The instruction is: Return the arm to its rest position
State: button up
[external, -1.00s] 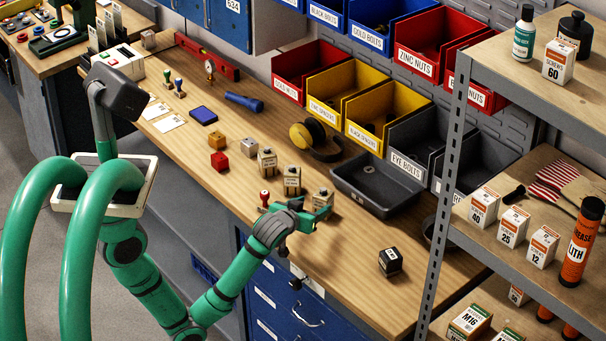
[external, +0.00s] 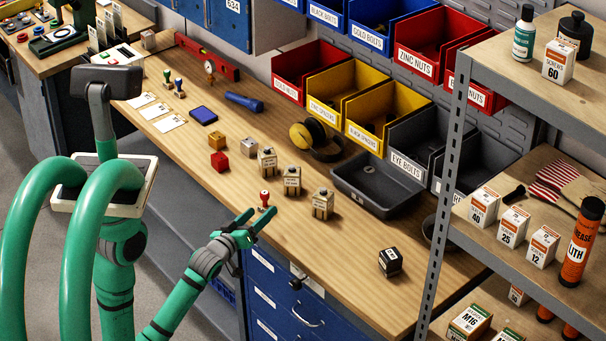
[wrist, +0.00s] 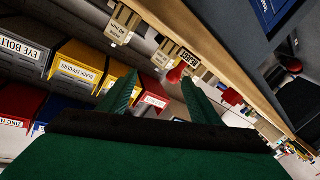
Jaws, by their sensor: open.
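My gripper (external: 256,222) is open, with its two green fingers spread and nothing between them. It is at the front edge of the wooden workbench (external: 350,285), just in front of a small red-handled stamp (external: 264,199). My green arm reaches up to it from the lower left, in front of the blue drawers. In the wrist view the gripper (wrist: 155,95) shows both fingertips apart. The red stamp (wrist: 176,73) appears there beyond the right finger, and I cannot tell its exact distance.
Several small wooden blocks stand behind the stamp, one of them a tagged block (external: 323,203). A black cube (external: 390,262) sits at the right. A dark tray (external: 376,188) and coloured bins line the back. A metal shelf post (external: 445,200) rises at the right.

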jog(key=s+a+f+y, duration=0.2)
jog(key=s+a+f, duration=0.25)
jog(key=a, duration=0.35)
jog(key=s+a+f+y, duration=0.1)
jog(key=s+a+f, duration=0.35)
jog(key=a, duration=0.45)
jog(key=s+a+f+y, duration=0.2)
jog(key=s+a+y, duration=0.2)
jog(key=s+a, duration=0.6)
jog(key=s, duration=0.3)
jog(key=shift+a+f+y, duration=0.3)
jog(key=shift+a+f, duration=0.05)
